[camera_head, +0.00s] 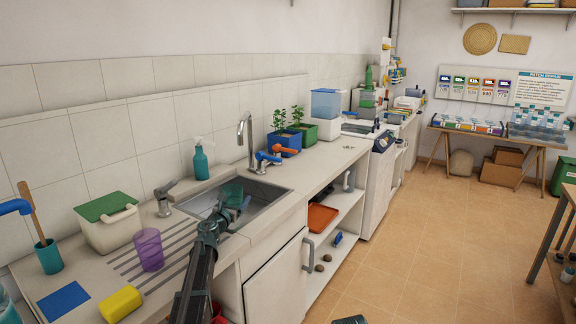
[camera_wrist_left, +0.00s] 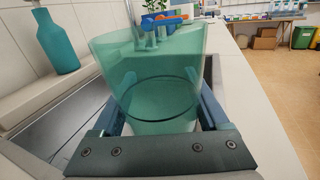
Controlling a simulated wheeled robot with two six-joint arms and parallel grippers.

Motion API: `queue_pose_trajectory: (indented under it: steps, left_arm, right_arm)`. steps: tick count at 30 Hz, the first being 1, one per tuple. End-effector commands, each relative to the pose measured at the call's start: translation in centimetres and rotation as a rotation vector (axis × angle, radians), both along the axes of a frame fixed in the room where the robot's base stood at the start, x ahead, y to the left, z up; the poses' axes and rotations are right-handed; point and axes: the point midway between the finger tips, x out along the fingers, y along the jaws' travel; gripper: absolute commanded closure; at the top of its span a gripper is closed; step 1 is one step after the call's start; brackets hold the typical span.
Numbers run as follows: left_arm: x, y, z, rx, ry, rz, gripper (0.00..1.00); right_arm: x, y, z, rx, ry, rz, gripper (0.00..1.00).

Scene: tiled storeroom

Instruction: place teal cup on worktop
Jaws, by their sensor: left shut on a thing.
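The teal cup (camera_head: 231,191) is see-through and hangs over the sink (camera_head: 262,207) in the head view. My left gripper (camera_head: 237,201) is shut on it, and my arm comes up to it from the bottom of the view. In the left wrist view the cup (camera_wrist_left: 150,80) fills the middle, its wall between my two fingers (camera_wrist_left: 165,100). Its rim is up and it looks roughly upright. The light worktop (camera_head: 325,162) runs along the wall on both sides of the sink.
A purple cup (camera_head: 149,249), yellow block (camera_head: 121,303) and lidded box (camera_head: 108,222) stand left of the sink. A teal bottle (camera_head: 201,162) and tap (camera_head: 246,140) stand behind it. Planters (camera_head: 284,143) stand farther right. The worktop just right of the sink has bare room.

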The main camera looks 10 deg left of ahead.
Motion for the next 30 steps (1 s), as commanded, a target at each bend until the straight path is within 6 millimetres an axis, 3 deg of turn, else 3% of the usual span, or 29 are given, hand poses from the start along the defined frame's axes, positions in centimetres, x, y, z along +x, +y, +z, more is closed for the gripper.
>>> queue_pose_trajectory:
  steps: [8,15,19,23,30]
  left_arm:
    - [0.0,0.0,5.0,0.0,0.0,0.0,0.81]
    - [0.0,0.0,12.1,0.0,0.0,0.0,0.81]
    - [0.0,0.0,15.1,0.0,0.0,0.0,0.81]
    - [0.0,0.0,16.4,0.0,0.0,0.0,0.81]
    - [0.0,0.0,16.2,0.0,0.0,0.0,0.81]
  right_arm:
    - [0.0,0.0,5.0,0.0,0.0,0.0,0.5]
    - [0.0,0.0,12.1,0.0,0.0,-0.001,0.5]
    - [0.0,0.0,15.1,0.0,0.0,-0.001,0.5]
    - [0.0,0.0,16.4,0.0,0.0,-0.001,0.5]
    - [0.0,0.0,16.2,0.0,0.0,-0.001,0.5]
